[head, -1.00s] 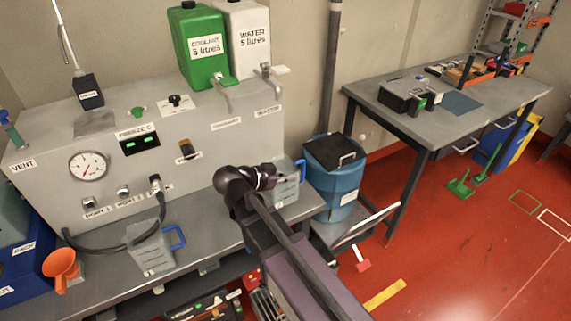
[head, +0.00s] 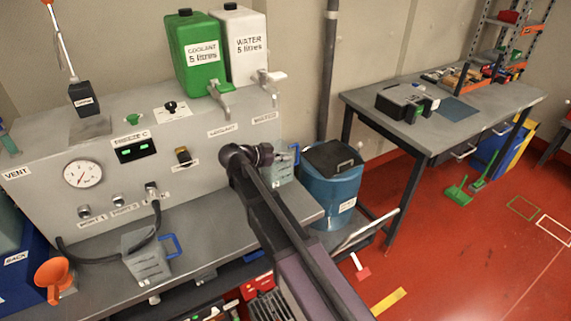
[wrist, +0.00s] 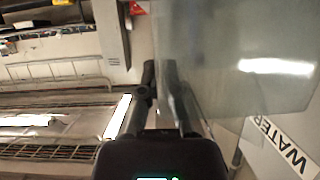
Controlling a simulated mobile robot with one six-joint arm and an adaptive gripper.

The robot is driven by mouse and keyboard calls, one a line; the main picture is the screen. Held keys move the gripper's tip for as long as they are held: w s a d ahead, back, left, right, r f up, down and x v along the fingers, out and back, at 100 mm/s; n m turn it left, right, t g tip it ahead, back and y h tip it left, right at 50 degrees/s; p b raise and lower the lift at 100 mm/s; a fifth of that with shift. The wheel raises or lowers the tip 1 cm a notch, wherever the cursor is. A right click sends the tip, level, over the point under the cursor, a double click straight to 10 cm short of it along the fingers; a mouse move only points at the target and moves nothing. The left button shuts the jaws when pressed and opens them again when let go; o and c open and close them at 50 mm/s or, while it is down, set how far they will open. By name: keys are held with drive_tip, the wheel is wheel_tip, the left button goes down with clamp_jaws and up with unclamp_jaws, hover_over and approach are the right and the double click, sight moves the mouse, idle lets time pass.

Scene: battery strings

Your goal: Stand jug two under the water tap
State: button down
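A clear jug (head: 283,163) with a blue handle (head: 296,153) is at the right end of the bench, partly hidden behind my arm. It hangs below the water tap (head: 268,80) in the picture and appears raised off the bench. In the wrist view its translucent wall (wrist: 235,70) fills the upper right. My gripper (wrist: 160,95) looks shut on this wall. The fingers are hidden in the head view. A second clear jug (head: 145,262) with a blue handle stands on the bench at the left. I cannot read a number on either jug.
The white water container (head: 245,50) and green coolant container (head: 196,55) stand on the grey machine (head: 100,142). A black hose (head: 100,258) runs by the left jug. An orange funnel (head: 52,275) is farther left. A blue bin (head: 332,190) stands off the bench's right end.

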sight(284, 163)
drive_tip(key=shift+w+f+b, duration=0.35)
drive_tip(key=shift+f+b, duration=0.55)
drive_tip(key=shift+f, duration=0.05)
drive_tip(key=shift+w+f+b, duration=0.3)
drive_tip(key=shift+f+b, duration=0.6)
drive_tip(key=shift+f, duration=0.1)
drive_tip(key=c, duration=0.8)
unclamp_jaws()
drive_tip(key=shift+r, duration=0.2)
